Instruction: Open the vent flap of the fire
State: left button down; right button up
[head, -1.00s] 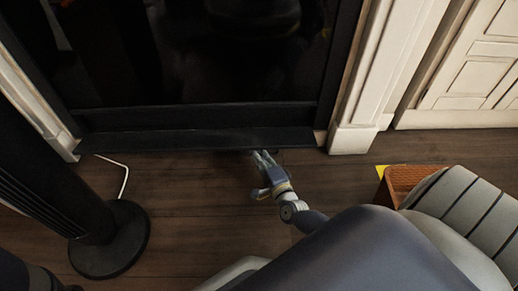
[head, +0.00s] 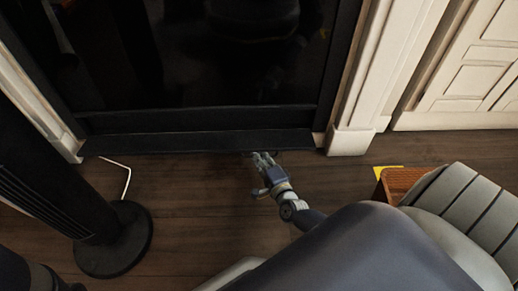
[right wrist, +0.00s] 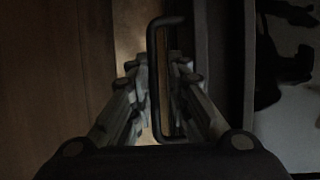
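The fire is a large black glass-fronted unit (head: 200,55) in the upper part of the head view. A long dark ledge-like strip, which looks like the vent flap (head: 200,142), runs along its base just above the floor. My right gripper (head: 263,158) is low at the front edge of this strip, right of its middle. In the right wrist view, a dark bar handle (right wrist: 152,80) stands between the fingers of my right gripper (right wrist: 158,70). The fingers are apart, one on each side of the handle; firm contact does not show. My left gripper is not in view.
A black column on a round base (head: 115,240) stands at the left, with a white cable (head: 127,180) beside it. White trim (head: 348,138) flanks the fire. A brown wooden item (head: 396,182) and a grey slatted seat (head: 470,205) are at the right. Wooden floor (head: 190,205) is clear in between.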

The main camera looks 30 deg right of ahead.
jog(key=s, duration=0.4)
jog(key=s+a, duration=0.1)
jog(key=s, duration=0.2)
jog(key=s+r, duration=0.1)
jog(key=s, duration=0.3)
jog(key=shift+s+a, duration=0.35)
jog(key=shift+a, duration=0.05)
